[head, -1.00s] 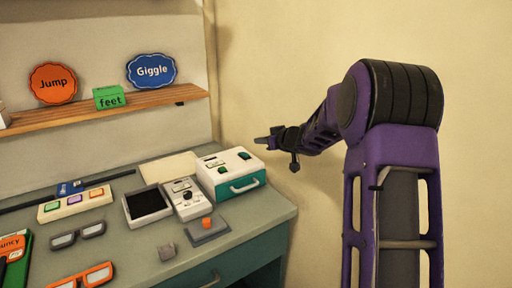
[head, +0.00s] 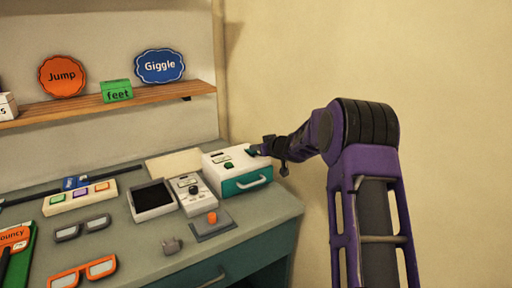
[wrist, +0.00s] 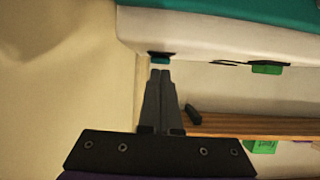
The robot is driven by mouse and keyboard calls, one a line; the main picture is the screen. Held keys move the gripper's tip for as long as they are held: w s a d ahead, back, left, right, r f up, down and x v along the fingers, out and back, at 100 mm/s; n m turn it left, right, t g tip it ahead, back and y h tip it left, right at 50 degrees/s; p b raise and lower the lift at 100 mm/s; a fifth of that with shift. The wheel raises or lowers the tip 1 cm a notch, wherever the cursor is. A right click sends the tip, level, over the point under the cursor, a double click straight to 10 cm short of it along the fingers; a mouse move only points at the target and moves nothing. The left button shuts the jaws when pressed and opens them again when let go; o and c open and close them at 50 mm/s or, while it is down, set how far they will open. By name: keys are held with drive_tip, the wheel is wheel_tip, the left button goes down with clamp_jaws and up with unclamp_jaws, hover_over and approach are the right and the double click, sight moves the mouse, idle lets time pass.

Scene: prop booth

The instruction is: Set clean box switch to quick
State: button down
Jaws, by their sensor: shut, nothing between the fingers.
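The clean box (head: 237,170) is a white-topped, teal-fronted case with a pale handle, at the right end of the table. A green switch (head: 228,166) shows on its top; it also shows in the wrist view (wrist: 267,69). A second, teal switch (wrist: 159,57) sits near the box's edge in the wrist view. My gripper (head: 254,151) is at the right rear of the box top, its shut fingers (wrist: 160,74) pointing at the teal switch, very close to it. Whether they touch, and the switch positions and lettering, I cannot tell.
A joystick base with an orange knob (head: 212,220) lies in front. A wooden shelf (head: 150,98) with signs is behind. The wall is close on the right.

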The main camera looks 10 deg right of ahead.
drive_tip(key=shift+s+f+b, duration=0.1)
drive_tip(key=shift+f+b, duration=0.5)
drive_tip(key=shift+b, duration=0.3)
drive_tip(key=shift+f+t+y+b, duration=0.25)
drive_tip(key=shift+t+y+b, duration=0.05)
drive_tip(key=shift+b, duration=0.3)
drive_tip(key=shift+s+d+t, duration=0.15)
drive_tip(key=shift+t, duration=0.15)
drive_tip(key=shift+r, duration=0.25)
drive_tip(key=p+v, duration=0.2)
drive_tip(key=v, duration=1.5)
drive_tip(key=shift+r, duration=0.15)
drive_tip(key=shift+s, duration=0.1)
